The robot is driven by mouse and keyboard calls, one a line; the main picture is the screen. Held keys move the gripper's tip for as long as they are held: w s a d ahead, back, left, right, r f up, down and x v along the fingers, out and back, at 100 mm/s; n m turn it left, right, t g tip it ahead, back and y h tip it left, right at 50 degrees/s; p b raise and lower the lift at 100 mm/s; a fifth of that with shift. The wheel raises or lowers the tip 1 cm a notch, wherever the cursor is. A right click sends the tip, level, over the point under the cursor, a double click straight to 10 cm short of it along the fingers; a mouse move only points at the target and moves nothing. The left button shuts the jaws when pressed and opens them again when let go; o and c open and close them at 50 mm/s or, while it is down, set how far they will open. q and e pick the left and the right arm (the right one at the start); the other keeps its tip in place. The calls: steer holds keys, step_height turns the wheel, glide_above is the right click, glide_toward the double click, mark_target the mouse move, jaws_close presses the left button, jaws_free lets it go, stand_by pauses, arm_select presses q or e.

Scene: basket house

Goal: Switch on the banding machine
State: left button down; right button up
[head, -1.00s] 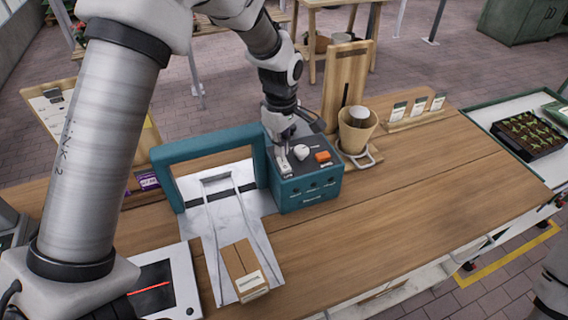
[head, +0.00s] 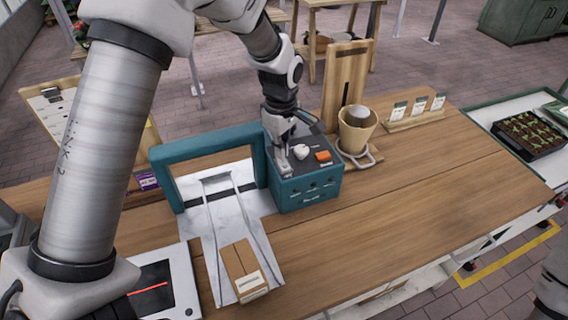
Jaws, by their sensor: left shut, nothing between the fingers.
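The banding machine (head: 308,190) is a teal box with a dark top, joined to a teal arch (head: 210,143) on its left. Its top carries a white knob (head: 301,152), an orange button (head: 323,156) and a light switch-like part at the front left, largely hidden by my fingers. My left gripper (head: 284,166) is shut and empty, pointing down with its tips at that front left part. I cannot tell whether they touch it. A small brown box with a white label (head: 243,272) lies on the machine's pale track (head: 228,208). My right gripper is not in view.
A wooden stand with a cone-shaped cup (head: 356,130) is right of the machine. A screen device (head: 160,288) sits at the front left. The right part of the wooden table (head: 430,195) is clear.

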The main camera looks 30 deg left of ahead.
arm_select(q)
steer(key=shift+f+b, duration=0.35)
steer(key=shift+f, duration=0.45)
stand_by(0.4)
step_height(320, 180, up, 7)
steer(key=p, duration=0.6)
steer(key=shift+p, duration=0.4)
